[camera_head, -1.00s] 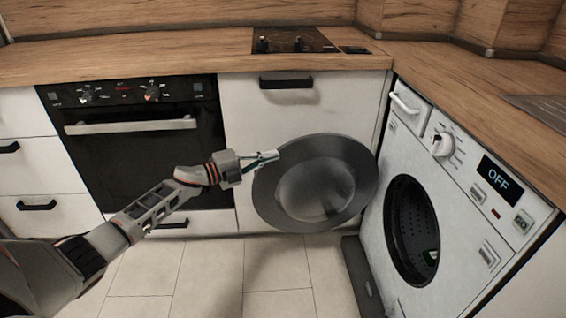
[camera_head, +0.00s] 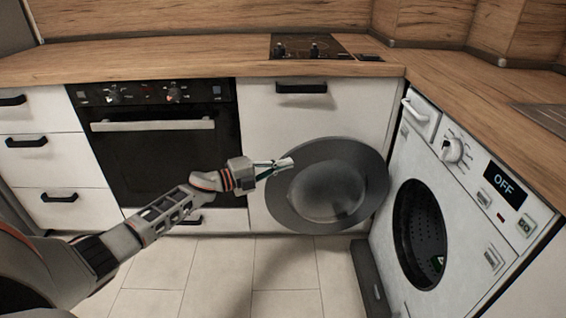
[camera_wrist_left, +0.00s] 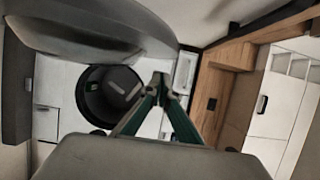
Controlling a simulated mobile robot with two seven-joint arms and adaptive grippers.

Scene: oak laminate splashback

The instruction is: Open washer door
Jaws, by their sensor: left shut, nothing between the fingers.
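The washer (camera_head: 455,215) stands at the right under the counter, its display reading OFF. Its round grey door (camera_head: 328,185) is swung wide open, out to the left of the drum opening (camera_head: 420,235), in front of the white cabinet. My left gripper (camera_head: 288,163) is shut and empty at the door's upper left rim; I cannot tell whether it touches. In the left wrist view the gripper's fingertips (camera_wrist_left: 160,80) meet, with the door (camera_wrist_left: 100,28) above left and the dark drum opening (camera_wrist_left: 108,97) behind. My right gripper is not in view.
A black oven (camera_head: 160,145) with a pale bar handle is left of the door. The wooden counter (camera_head: 180,62) runs above, with a black hob (camera_head: 310,46). White drawers (camera_head: 45,150) are at the far left. The tiled floor (camera_head: 210,280) in front is clear.

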